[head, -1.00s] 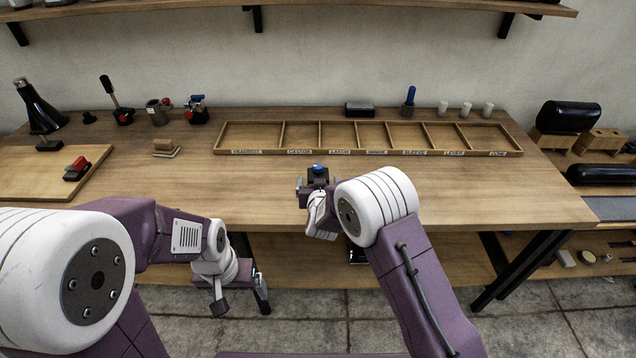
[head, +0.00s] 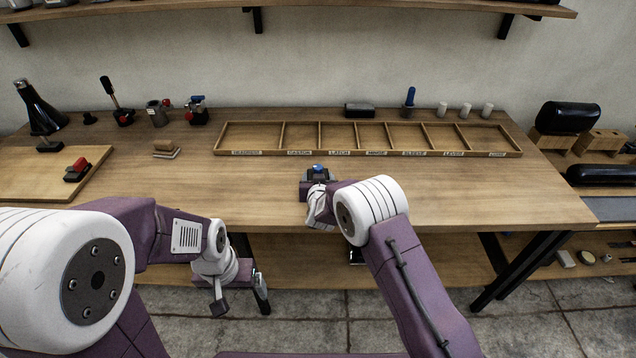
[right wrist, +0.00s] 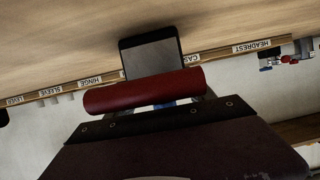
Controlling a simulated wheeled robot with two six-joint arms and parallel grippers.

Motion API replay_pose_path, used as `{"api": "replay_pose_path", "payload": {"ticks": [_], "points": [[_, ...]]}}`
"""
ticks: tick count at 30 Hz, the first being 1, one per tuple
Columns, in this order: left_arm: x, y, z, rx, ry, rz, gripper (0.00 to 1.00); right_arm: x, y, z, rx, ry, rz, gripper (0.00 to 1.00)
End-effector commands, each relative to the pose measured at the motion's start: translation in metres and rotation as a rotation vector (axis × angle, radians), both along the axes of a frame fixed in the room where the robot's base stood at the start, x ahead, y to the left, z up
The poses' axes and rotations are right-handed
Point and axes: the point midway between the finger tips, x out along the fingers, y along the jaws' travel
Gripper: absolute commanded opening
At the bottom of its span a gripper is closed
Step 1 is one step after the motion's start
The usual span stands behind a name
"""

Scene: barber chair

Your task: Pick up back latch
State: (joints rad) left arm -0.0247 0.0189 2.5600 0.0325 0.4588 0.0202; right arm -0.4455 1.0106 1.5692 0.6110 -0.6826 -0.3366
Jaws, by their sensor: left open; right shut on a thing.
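My right gripper (head: 318,186) is over the front part of the workbench, below the middle of the tray, partly hidden by its own wrist. It is shut on a small dark piece with a blue top (head: 318,170), likely the back latch. Whether the piece touches the bench cannot be told. My left gripper (head: 240,298) is open and empty, low in front of the bench.
A shallow wooden tray (head: 368,153) with several labelled, empty compartments lies behind the right gripper. A board (head: 30,172) with a red-and-black piece (head: 77,170) is at left. Small parts stand along the back. The bench (head: 480,195) is clear at front right.

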Motion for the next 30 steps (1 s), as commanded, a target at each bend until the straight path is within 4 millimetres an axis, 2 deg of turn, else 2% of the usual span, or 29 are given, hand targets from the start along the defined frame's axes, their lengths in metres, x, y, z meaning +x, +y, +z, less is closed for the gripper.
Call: {"api": "replay_pose_path", "payload": {"ticks": [5,8,13,24,30], "points": [[0.000,0.000,0.000,0.000,0.000,0.000,0.87,0.000,0.000,0.005,0.001,-0.002,0.000,0.00],[0.000,0.000,0.001,0.000,0.000,0.000,0.87,0.001,0.000,0.015,0.000,-0.005,0.000,0.00],[0.000,0.000,0.002,0.000,0.000,0.000,0.87,0.001,0.000,0.046,0.002,-0.006,0.000,0.00],[0.000,0.000,-0.011,0.000,0.000,0.000,0.87,-0.042,-0.073,0.091,0.001,-0.004,-0.004,0.00],[0.000,0.000,-0.014,0.000,0.000,0.000,0.87,-0.056,-0.096,0.107,0.001,-0.003,-0.001,0.00]]}}
